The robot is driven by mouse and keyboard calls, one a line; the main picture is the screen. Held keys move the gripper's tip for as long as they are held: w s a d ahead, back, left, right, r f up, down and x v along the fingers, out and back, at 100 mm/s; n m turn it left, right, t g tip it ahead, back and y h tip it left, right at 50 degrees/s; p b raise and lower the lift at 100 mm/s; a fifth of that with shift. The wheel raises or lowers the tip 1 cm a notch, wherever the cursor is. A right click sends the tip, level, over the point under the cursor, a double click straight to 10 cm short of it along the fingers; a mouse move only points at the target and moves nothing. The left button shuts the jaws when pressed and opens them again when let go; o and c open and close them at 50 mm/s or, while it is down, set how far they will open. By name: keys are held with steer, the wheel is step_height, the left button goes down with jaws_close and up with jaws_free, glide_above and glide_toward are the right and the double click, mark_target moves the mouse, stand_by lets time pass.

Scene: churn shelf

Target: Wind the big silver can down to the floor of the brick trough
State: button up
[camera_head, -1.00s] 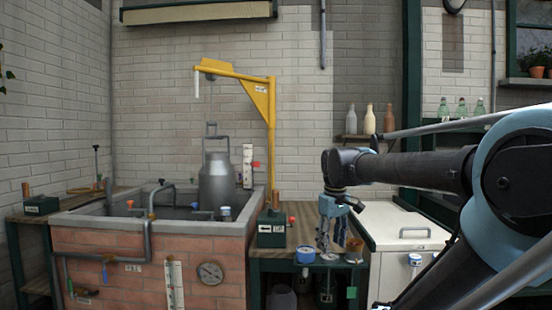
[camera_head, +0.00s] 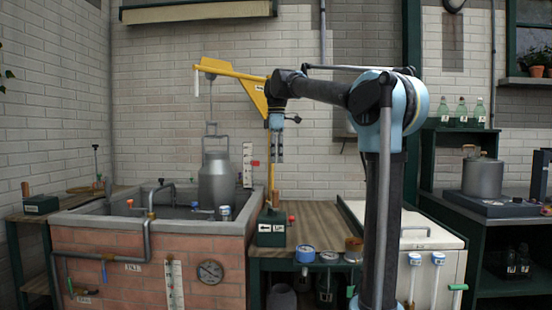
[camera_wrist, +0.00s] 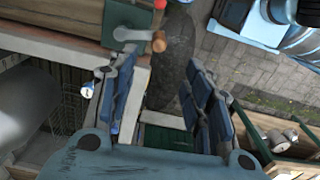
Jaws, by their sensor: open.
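The big silver can (camera_head: 215,182) hangs upright below the yellow hoist arm (camera_head: 228,70) by a thin line. Its lower end is behind the front rim of the brick trough (camera_head: 150,226), so its base is hidden. My gripper (camera_head: 277,160) points down above this box, in front of the yellow post. In the wrist view its two fingers (camera_wrist: 160,100) are spread and empty; an orange knob (camera_wrist: 158,42) shows beyond them.
A pot (camera_head: 482,177) sits on a dark counter at the right. Pipes and a round gauge (camera_head: 210,272) are on the trough's front.

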mark_target(275, 199)
steer(key=f, duration=1.7)
steer(key=shift+w+a, duration=0.15)
steer(key=shift+a, duration=0.1)
steer(key=shift+c, duration=0.2)
